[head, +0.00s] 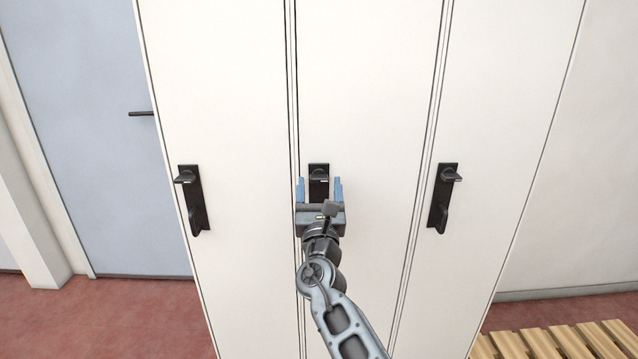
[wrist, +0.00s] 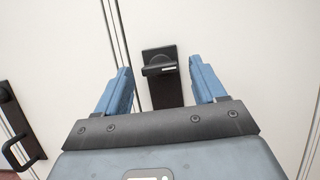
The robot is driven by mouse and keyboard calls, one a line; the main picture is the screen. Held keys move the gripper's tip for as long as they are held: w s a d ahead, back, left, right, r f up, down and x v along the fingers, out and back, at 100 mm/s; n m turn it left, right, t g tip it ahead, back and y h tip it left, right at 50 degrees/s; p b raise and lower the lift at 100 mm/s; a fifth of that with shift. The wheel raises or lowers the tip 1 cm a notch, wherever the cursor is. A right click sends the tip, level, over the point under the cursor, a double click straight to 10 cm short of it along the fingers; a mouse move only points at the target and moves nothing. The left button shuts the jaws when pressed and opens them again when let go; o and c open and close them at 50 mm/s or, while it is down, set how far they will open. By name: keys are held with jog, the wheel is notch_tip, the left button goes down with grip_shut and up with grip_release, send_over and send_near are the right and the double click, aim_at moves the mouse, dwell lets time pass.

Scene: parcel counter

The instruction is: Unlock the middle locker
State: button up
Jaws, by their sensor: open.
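The middle locker (head: 364,90) is a tall off-white door, shut. Its black lock plate (head: 319,182) with a small turn knob at the top stands near the door's left edge; the lower part is hidden behind my gripper. In the wrist view the knob (wrist: 159,66) lies between and beyond the fingers, lying crosswise with a small pale mark. My gripper (head: 320,190) is open, its two blue fingers on either side of the lock plate; they also show in the wrist view (wrist: 162,82). Nothing is between the fingertips but the plate behind. I cannot tell whether they touch the door.
The left locker has a black handle plate (head: 193,200), and the right locker has another (head: 441,198). A blue-grey door (head: 80,120) with a dark lever stands at the left. A wooden slatted pallet (head: 550,343) lies on the red floor at lower right.

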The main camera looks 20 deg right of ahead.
jog(key=shift+x, duration=0.8)
jog(key=shift+c, duration=0.4)
jog(key=c, duration=1)
